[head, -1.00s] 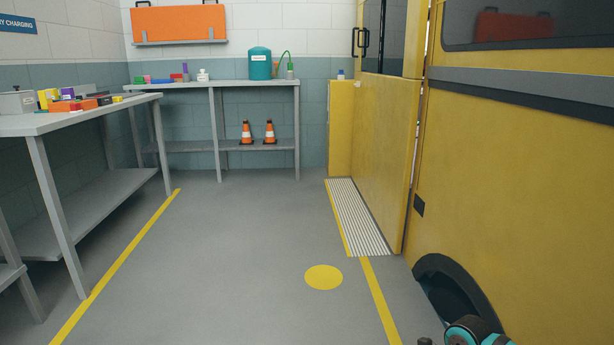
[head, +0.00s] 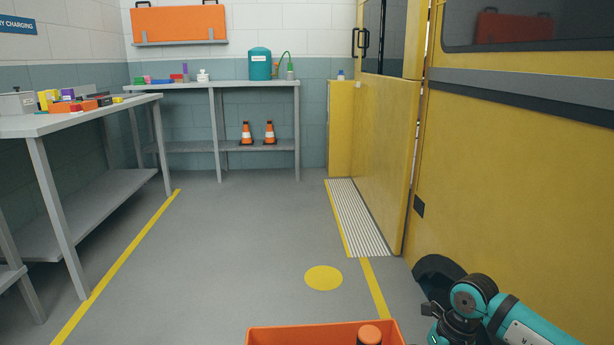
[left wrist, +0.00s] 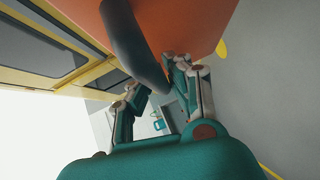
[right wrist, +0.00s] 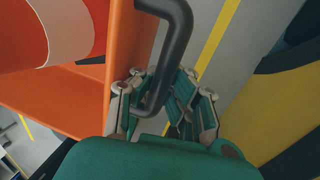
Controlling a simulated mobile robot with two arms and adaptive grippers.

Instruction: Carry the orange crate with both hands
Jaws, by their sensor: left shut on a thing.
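The orange crate (head: 285,334) shows at the bottom edge of the head view, its rim nearly level; its lower part is out of frame. A round orange item (head: 370,334) stands in it. In the left wrist view, my left gripper (left wrist: 157,95) is shut on the crate's dark handle (left wrist: 130,40), beside the orange wall (left wrist: 185,22). In the right wrist view, the fingers of my right gripper (right wrist: 165,100) are around the other dark handle (right wrist: 178,45); how tightly they close is unclear. An orange and white item (right wrist: 55,30) is inside the crate.
A yellow vehicle (head: 520,190) with a ribbed ramp strip (head: 356,220) stands at right. A grey bench (head: 80,120) runs along the left, another (head: 180,84) at the back. The floor between the yellow lines is clear, with a yellow disc (head: 323,278).

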